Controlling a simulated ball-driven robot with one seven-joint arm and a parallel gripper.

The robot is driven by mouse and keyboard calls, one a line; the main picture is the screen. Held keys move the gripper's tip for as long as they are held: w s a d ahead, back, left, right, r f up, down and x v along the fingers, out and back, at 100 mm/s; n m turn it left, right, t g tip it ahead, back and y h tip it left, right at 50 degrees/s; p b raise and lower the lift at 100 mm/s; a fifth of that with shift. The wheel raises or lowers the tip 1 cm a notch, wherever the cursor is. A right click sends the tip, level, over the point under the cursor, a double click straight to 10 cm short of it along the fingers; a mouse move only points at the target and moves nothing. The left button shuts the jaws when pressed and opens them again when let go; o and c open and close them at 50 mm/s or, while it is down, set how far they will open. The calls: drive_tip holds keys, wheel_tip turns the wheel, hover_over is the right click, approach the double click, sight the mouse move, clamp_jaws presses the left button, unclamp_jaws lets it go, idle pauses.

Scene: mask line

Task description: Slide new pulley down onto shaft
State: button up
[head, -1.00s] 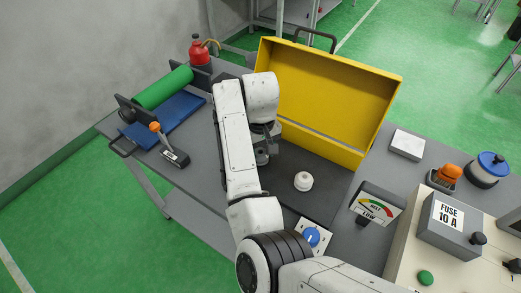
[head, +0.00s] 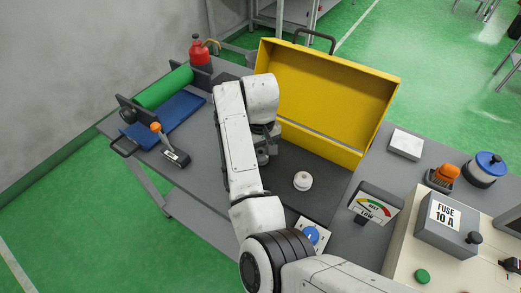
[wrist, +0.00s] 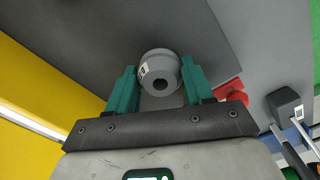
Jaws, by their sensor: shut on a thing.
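In the wrist view, a grey pulley (wrist: 160,76) with a dark centre hole and a small pale label sits between the green fingers of my gripper (wrist: 157,80). The gripper is shut on it. In the head view my gripper (head: 266,150) is mostly hidden behind my white arm, over the dark work surface in front of the yellow case. I cannot make out the shaft in either view; whether the pulley is around it cannot be told.
An open yellow case (head: 325,95) stands behind my gripper. A white domed knob (head: 302,180) is to its right. A belt gauge (head: 376,204) and fuse box (head: 446,222) stand at the right. A blue mat (head: 168,120) and green roll (head: 165,88) are at the left.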

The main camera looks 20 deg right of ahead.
drive_tip(key=shift+f, duration=0.65)
idle(0.3)
drive_tip(key=o, duration=0.8)
drive_tip(key=shift+c, duration=0.2)
drive_tip(key=shift+r, duration=0.1)
wheel_tip(320, 180, up, 11)
drive_tip(key=p, duration=1.1)
